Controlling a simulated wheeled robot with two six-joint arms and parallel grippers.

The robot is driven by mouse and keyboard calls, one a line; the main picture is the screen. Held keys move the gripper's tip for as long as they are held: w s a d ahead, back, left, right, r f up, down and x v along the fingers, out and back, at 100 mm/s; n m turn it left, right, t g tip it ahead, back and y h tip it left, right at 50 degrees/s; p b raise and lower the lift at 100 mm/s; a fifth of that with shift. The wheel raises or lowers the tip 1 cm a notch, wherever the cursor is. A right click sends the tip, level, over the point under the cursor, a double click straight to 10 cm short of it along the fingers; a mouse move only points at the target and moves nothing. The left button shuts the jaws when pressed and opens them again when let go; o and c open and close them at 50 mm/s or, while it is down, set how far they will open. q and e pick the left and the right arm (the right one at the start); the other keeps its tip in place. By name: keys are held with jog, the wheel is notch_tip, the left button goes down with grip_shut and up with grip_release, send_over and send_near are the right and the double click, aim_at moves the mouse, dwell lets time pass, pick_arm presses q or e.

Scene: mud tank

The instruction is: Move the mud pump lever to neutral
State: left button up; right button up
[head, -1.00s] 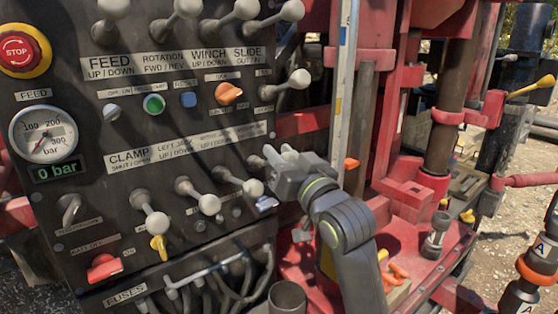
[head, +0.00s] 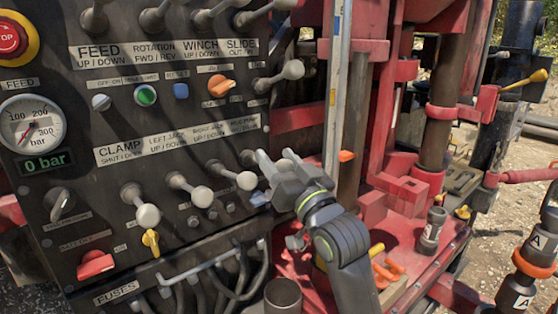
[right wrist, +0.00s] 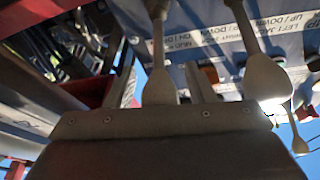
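The lever panel (head: 75,180) fills the left of the head view. Its lower row holds several levers with pale knobs, under labels starting with CLAMP. The mud pump lever at the right end of this row shows its base (head: 248,157) in the head view. Its knob is mostly hidden by my right gripper (head: 276,158). In the right wrist view a pale lever knob (right wrist: 160,88) stands between the two fingers of my right gripper (right wrist: 160,80), with gaps visible on both sides. That gripper is open around the knob. My left gripper is not in view.
The neighbouring lever knob (head: 246,180) is close to the left of my right gripper. An orange switch (head: 221,88) and another lever (head: 292,69) sit above. The red drill frame (head: 380,150) stands to the right. Hoses (head: 240,280) hang below the panel.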

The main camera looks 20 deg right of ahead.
jog(key=shift+s, duration=0.1)
jog(key=p+v, duration=0.8)
jog(key=v, duration=0.9)
jog(key=shift+f, duration=0.15)
dwell(0.5)
